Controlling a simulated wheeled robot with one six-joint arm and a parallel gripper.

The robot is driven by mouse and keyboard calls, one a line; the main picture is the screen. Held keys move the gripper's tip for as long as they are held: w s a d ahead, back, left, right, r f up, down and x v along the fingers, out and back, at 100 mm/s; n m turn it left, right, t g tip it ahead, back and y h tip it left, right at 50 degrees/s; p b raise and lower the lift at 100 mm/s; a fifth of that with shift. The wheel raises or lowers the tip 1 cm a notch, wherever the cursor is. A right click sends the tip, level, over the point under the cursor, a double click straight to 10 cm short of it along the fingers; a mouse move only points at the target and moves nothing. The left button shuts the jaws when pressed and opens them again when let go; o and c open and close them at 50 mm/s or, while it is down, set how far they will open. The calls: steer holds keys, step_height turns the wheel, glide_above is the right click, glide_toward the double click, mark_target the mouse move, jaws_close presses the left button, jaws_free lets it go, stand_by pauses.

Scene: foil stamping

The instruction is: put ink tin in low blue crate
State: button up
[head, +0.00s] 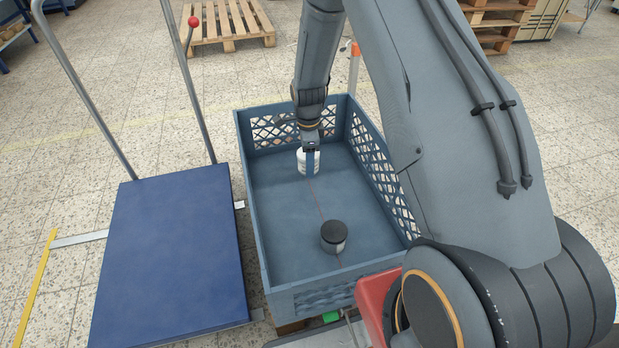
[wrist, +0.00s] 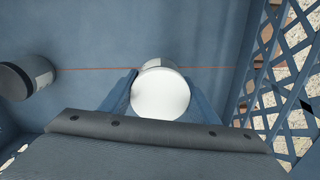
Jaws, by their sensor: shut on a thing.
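My gripper (head: 309,163) points down inside the low blue crate (head: 252,215), toward its far end. Its blue fingers are shut on a white tin (head: 301,162), one finger on either side. In the wrist view, the tin's round white top (wrist: 160,95) fills the gap between the fingers. I take this to be the ink tin; no label is readable. The tin is upright and inside the crate walls. I cannot tell whether its base touches the crate floor. A second tin with a black lid (head: 333,231) stands on the crate floor nearer to me, apart from the gripper.
The crate's lattice walls (head: 370,165) rise around the tin; in the wrist view one wall (wrist: 285,75) is close on the right. A thin red line crosses the crate floor. A blue platform trolley (head: 170,255) stands left of the crate. A wooden pallet (head: 228,25) lies behind.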

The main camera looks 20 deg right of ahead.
steer(key=shift+f+b, duration=0.55)
steer(key=shift+f, duration=1.75)
steer(key=shift+f, duration=0.15)
steer(key=o, duration=1.3)
